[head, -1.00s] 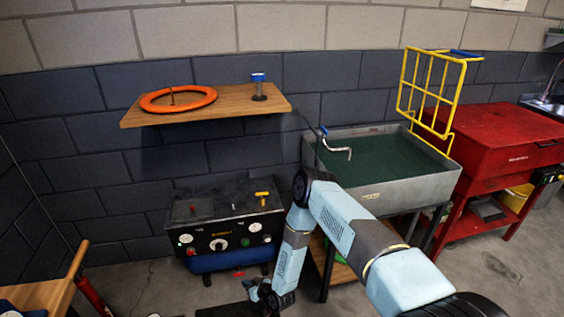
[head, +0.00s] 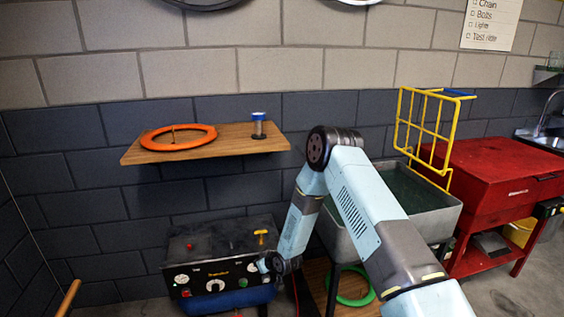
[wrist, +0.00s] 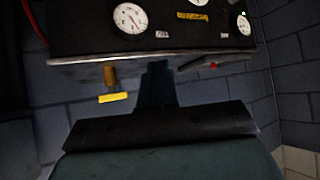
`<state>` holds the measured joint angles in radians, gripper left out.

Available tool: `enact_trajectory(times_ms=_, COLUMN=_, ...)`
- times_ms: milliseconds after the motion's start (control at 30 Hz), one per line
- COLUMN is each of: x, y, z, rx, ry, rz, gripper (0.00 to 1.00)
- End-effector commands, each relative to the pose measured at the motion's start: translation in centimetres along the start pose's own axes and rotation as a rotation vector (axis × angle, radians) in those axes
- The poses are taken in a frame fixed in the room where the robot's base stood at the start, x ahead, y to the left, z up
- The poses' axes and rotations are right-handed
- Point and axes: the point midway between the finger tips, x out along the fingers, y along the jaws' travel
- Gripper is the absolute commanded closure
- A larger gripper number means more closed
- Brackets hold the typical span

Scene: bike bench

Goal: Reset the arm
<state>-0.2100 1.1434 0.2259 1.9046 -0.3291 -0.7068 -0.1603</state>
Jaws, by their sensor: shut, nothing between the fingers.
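My arm reaches in from the lower right of the head view. It bends at a raised elbow and its forearm hangs down in front of the wall. My gripper (head: 268,264) is at the low end, in front of the right side of the black compressor panel (head: 215,278). In the wrist view, which looks upside down, my gripper (wrist: 155,85) shows dark fingers together in the middle, with nothing held. The panel's gauges (wrist: 130,18) lie at the top there. The yellow valve handle (wrist: 112,97) is to the left of the fingers.
A wooden shelf (head: 215,148) holds an orange ring (head: 178,138) and a blue-capped part (head: 259,126). A grey wash basin (head: 435,225) with a yellow rack (head: 432,120) stands behind my arm. A green ring (head: 355,290) lies beneath it. A red cabinet (head: 500,180) is at right.

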Motion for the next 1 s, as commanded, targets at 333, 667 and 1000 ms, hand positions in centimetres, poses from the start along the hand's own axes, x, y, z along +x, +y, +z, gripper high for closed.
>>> enact_trajectory(times_ms=333, x=-8.6, y=5.2, z=-8.7, rx=-0.011, ry=-0.073, rz=0.094, gripper=1.0)
enact_trajectory(times_ms=667, x=-18.4, y=8.6, z=-14.8, rx=0.009, ry=-0.143, rz=0.189, gripper=1.0)
enact_trajectory(times_ms=1000, x=-29.6, y=10.4, z=-19.1, rx=0.059, ry=-0.206, rz=0.285, gripper=1.0)
